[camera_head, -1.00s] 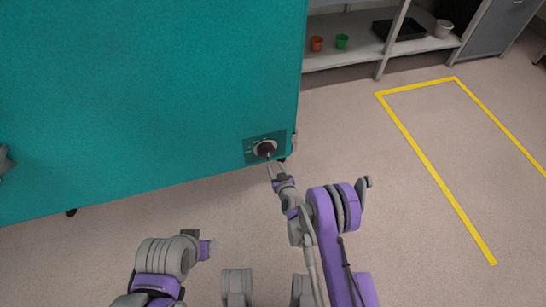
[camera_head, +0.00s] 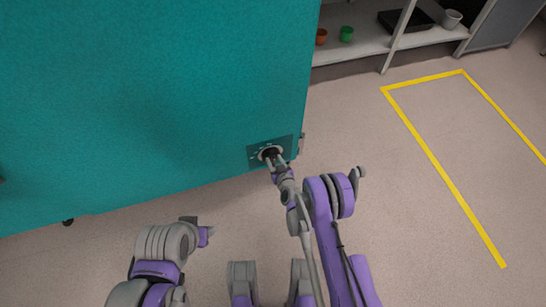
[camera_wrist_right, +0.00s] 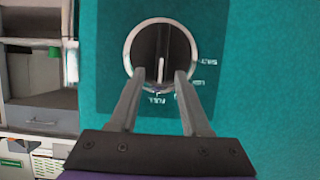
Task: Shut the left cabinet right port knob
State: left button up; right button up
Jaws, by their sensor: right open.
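The port knob (camera_head: 268,152) is a dark round dial in a pale ring, set on a dark plate (camera_head: 255,160) low on the teal cabinet (camera_head: 180,90) near its right edge. In the right wrist view the knob (camera_wrist_right: 150,50) shows an upright grip bar (camera_wrist_right: 162,55), with printed marks, one reading "FULL", below and to the right. My right gripper (camera_head: 273,160) is open at the knob; in the wrist view its fingers (camera_wrist_right: 160,78) reach the ring's lower part, one on each side of the bar. I cannot tell whether they touch it. My left gripper (camera_head: 206,234) is low and away from the cabinet.
A shelf (camera_head: 350,45) with an orange pot (camera_head: 321,37), a green pot (camera_head: 346,34) and a black tray stands behind at right. Yellow tape (camera_head: 440,175) marks the open floor on the right. A cabinet caster (camera_head: 68,222) shows at lower left.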

jog(key=shift+s, duration=0.1)
grip_shut()
jog(key=shift+r, duration=0.1)
dwell(0.3)
jog(key=p, duration=0.2)
jog(key=n+h+p, duration=0.1)
jog(key=p, duration=0.1)
jog(key=shift+s+a+r+n+p, duration=0.1)
jog(key=shift+a+r+n+p, duration=0.05)
jog(key=shift+a+n+p, duration=0.2)
jog(key=shift+a+n+t+h+p, duration=0.15)
jog(key=shift+n+t+h+p, duration=0.15)
jog(key=shift+t+p, duration=0.15)
jog(key=shift+s+a+f+n, duration=0.1)
jog(key=shift+a+f+n, duration=0.15)
jog(key=shift+f+n, duration=0.15)
jog(key=shift+a+f+n+t+h, duration=0.1)
jog(key=shift+a+n+t+h, duration=0.15)
jog(key=shift+n+h, duration=0.35)
jog(key=shift+n, duration=0.25)
